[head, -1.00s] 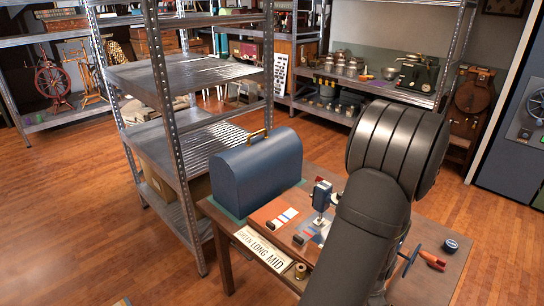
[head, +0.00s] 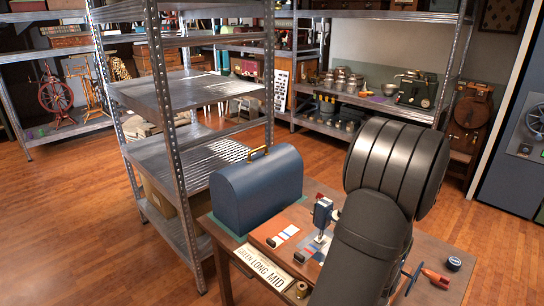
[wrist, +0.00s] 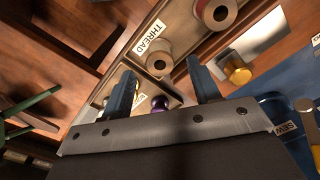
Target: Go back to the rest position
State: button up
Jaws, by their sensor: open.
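My gripper (wrist: 163,82) shows in the wrist view with its two dark blue-grey fingers apart. Between and beyond the fingers are a purple-topped item (wrist: 160,103) and a spool (wrist: 158,60) in a tray labelled THREAD (wrist: 152,36). I see nothing held between the fingers. In the head view my dark arm rises over the right part of the table and hides the gripper.
A wooden table (head: 232,252) bears a blue domed case (head: 255,190), a small upright device (head: 322,215) and a red-handled tool (head: 434,278). A metal shelf (head: 172,97) stands at left. Open wooden floor (head: 70,220) lies further left.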

notch_tip(320, 180, up, 9)
notch_tip(320, 180, down, 12)
jog(key=s+d+r, duration=0.4)
jog(key=s+r, duration=0.7)
jog(key=w+a+r+n, duration=0.1)
jog(key=w+a, duration=0.3)
jog(key=w, duration=0.5)
jog(key=w+a+r+n, duration=0.2)
jog(key=w+a+n, duration=0.2)
jog(key=w, duration=0.5)
jog(key=w+a+r+n, duration=0.2)
jog(key=w+a+n, duration=0.1)
jog(key=w, duration=0.7)
jog(key=shift+a, duration=0.8)
jog(key=shift+w+r, duration=0.1)
